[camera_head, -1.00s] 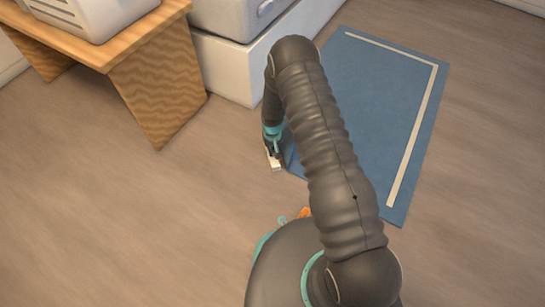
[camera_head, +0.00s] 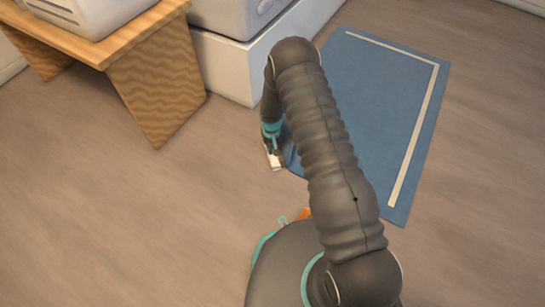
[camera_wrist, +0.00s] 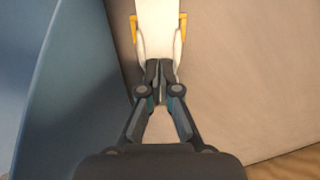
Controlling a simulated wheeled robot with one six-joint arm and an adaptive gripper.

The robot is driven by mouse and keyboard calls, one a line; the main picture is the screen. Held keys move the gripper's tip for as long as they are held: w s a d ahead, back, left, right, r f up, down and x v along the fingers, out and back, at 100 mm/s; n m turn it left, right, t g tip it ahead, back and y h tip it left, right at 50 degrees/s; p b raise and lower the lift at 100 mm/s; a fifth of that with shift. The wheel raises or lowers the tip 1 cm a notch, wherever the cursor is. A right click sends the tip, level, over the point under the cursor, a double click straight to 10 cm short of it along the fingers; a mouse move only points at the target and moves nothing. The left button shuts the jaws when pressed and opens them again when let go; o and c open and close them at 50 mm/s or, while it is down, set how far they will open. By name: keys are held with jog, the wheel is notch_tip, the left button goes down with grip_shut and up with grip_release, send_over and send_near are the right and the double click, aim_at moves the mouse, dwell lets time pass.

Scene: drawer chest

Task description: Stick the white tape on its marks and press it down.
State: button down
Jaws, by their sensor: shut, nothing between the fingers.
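The white tape (camera_wrist: 158,30) lies as a pale strip on the floor at the top of the wrist view, between orange corner marks (camera_wrist: 182,24). In the head view the white tape (camera_head: 275,163) shows as a small white patch beside the blue mat. My gripper (camera_wrist: 159,67) is shut, with its fingertips together at the near end of the strip and overlapping it in the wrist view. I cannot tell whether they touch it. In the head view my gripper (camera_head: 270,150) is partly hidden, just above the tape.
The blue mat (camera_head: 375,100) with a white line along its edges lies to the right, partly behind my arm. A wooden bench (camera_head: 160,90) stands at the left. A white plinth (camera_head: 225,65) stands at the back. The floor at the left front is clear.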

jog(key=shift+w, duration=0.35)
jog(key=shift+w+a, duration=0.1)
jog(key=shift+w, duration=0.05)
jog(key=shift+w+a+f+b, duration=0.15)
jog(key=shift+w+b, duration=0.3)
jog(key=shift+w, duration=0.5)
jog(key=shift+w, duration=0.1)
jog(key=shift+w+a, duration=0.25)
jog(key=shift+w, duration=0.75)
jog(key=shift+s, duration=0.1)
